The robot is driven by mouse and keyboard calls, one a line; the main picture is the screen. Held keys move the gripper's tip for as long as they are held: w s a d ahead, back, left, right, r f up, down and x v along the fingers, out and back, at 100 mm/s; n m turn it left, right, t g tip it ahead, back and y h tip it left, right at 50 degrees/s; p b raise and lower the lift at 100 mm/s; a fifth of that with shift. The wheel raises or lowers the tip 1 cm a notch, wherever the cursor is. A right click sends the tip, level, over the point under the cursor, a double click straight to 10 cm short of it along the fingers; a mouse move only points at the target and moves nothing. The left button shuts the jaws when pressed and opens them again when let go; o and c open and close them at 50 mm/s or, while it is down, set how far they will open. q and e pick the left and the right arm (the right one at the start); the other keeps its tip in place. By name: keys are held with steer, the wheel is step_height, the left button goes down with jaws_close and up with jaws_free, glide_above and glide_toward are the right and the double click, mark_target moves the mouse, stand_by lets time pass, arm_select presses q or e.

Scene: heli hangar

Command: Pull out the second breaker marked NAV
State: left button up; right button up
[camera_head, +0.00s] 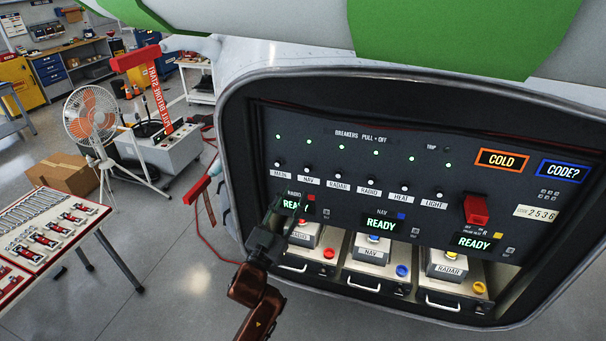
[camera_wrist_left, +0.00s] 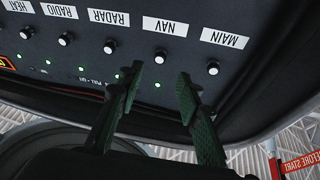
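The NAV breaker (camera_head: 307,168) is a small white-tipped knob, second from the left in the row on the dark panel (camera_head: 440,150). In the left wrist view, which shows the panel upside down, the NAV knob (camera_wrist_left: 160,55) appears between and just beyond my fingertips. My left gripper (camera_wrist_left: 160,72) is open, with a dark green finger on either side of that line of sight and nothing held. In the head view the left gripper (camera_head: 292,206) is in front of the panel, below the NAV knob. The gap to the knob is hard to judge. My right gripper is not seen.
The MAIN (camera_head: 278,163) and RADAR (camera_head: 341,174) knobs flank NAV closely. Below are lit READY displays, a red switch cover (camera_head: 475,210) and drawers with handles. A tool table (camera_head: 95,225) and a fan (camera_head: 92,115) stand to the left.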

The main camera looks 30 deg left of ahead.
mark_target(307, 171)
arm_select(q)
steer(key=p+x, duration=0.1)
steer(key=x, duration=0.5)
steer(key=shift+w+r+p, duration=0.1)
steer(key=shift+p, duration=0.3)
steer(key=shift+w+a+r, duration=0.1)
steer(key=shift+w+r, duration=0.05)
steer(key=shift+w, duration=0.55)
steer(key=shift+c, duration=0.3)
jaws_close()
